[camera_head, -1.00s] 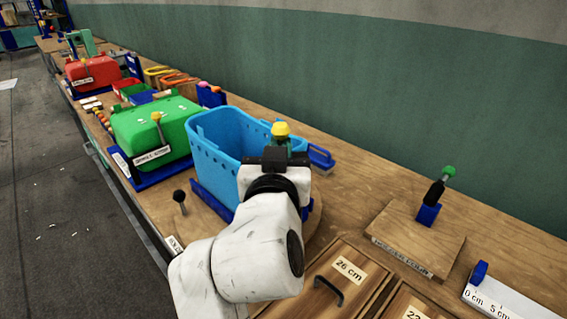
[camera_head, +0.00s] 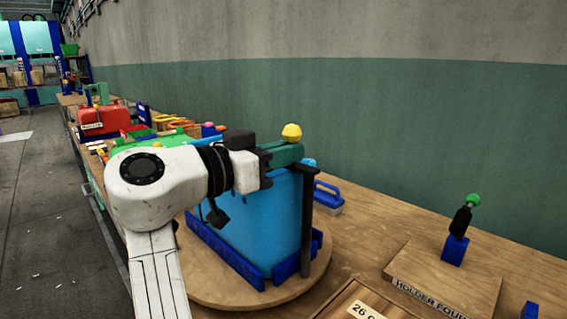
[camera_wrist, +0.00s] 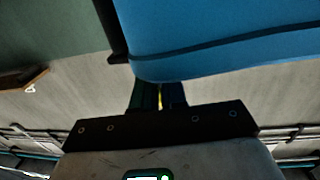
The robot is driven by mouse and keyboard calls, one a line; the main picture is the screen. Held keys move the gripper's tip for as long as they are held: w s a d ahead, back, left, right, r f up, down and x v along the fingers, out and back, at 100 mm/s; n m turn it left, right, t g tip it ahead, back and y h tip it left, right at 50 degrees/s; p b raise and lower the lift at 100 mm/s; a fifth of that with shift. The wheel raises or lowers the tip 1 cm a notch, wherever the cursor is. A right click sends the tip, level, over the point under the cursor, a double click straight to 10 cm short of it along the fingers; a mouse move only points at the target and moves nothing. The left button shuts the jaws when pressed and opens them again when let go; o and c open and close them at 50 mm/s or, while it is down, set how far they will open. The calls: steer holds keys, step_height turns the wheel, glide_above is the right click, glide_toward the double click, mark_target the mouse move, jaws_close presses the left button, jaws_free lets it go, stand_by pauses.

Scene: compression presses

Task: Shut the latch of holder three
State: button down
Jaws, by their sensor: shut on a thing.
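A blue crate (camera_head: 255,215) stands in blue corner rails (camera_head: 228,255) on a round wooden plate, with a dark upright post (camera_head: 307,225) at its right corner. I take this as holder three; no label shows on it. A green latch bar (camera_head: 287,152) with a yellow knob (camera_head: 292,132) lies near the top of the post. My gripper (camera_head: 270,163) reaches in from the left over the crate and is shut on the latch bar. The wrist view shows the fingers (camera_wrist: 158,97) close together with yellow between them, beside the blue crate (camera_wrist: 220,35). The exact grip is partly hidden.
Holder four (camera_head: 440,285) is a wooden block with a green-knobbed lever (camera_head: 463,215) at right. A blue-handled object (camera_head: 328,198) sits behind the crate. A red box (camera_head: 103,118) and other items line the bench at left. A wall runs behind.

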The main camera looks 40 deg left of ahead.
steer(key=shift+a+r+m+h, duration=0.2)
steer(key=shift+r+m+h, duration=0.3)
steer(key=shift+r+h, duration=0.25)
steer(key=shift+h, duration=0.25)
steer(key=c, duration=1.4)
jaws_free()
steer(key=shift+a, duration=0.1)
steer(key=shift+o, duration=1)
steer(key=shift+r, duration=0.1)
steer(key=shift+f, duration=0.35)
steer(key=v, duration=1)
steer(key=shift+s+r, duration=0.2)
steer(key=shift+s, duration=0.15)
